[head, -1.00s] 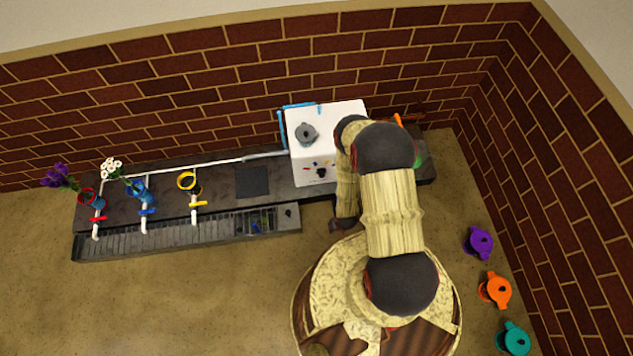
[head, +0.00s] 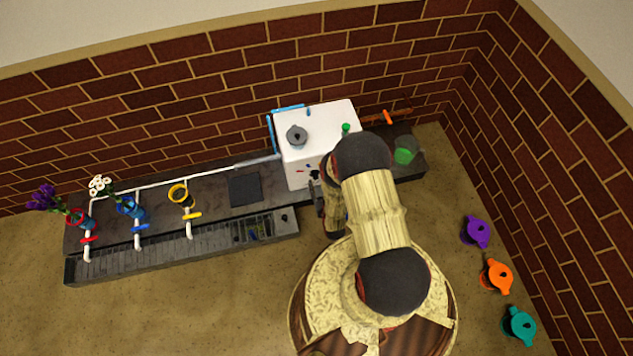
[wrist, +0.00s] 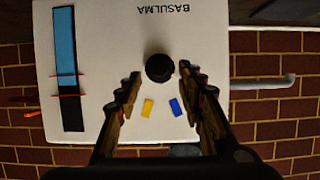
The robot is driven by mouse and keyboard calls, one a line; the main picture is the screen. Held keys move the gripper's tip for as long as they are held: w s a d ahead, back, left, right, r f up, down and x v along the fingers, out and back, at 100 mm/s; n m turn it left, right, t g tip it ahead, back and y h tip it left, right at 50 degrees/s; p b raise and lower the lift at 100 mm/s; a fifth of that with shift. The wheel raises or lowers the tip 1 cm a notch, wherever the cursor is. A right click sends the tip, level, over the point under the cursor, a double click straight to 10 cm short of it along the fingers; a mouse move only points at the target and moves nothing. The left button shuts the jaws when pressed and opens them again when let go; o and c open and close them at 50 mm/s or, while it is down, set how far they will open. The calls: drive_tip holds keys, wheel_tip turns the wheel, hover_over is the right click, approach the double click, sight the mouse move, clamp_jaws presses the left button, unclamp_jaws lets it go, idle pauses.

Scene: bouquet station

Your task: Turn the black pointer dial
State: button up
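The black pointer dial (wrist: 159,68) is on the front face of a white box (wrist: 110,30). It looks like a round dark knob in the wrist view; which way its pointer faces cannot be told. My gripper (wrist: 159,82) is open, with one finger on each side of the dial and gaps between. Contact is not visible. A yellow mark (wrist: 147,107) and a blue mark (wrist: 176,107) lie beside the dial, between the fingers. In the head view the dial (head: 314,174) shows small, with my gripper (head: 317,192) just in front of it.
A gauge strip (wrist: 66,50), blue and black with red markers, is on the box face. A grey knob (head: 297,136) is on top of the white box. Colored vases and valves stand left on the dark counter (head: 225,195). A green item (head: 405,153) lies right.

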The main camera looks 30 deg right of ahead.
sight(316, 178)
drive_tip(key=shift+b+x, duration=0.6)
drive_tip(key=shift+x, duration=1.45)
clamp_jaws()
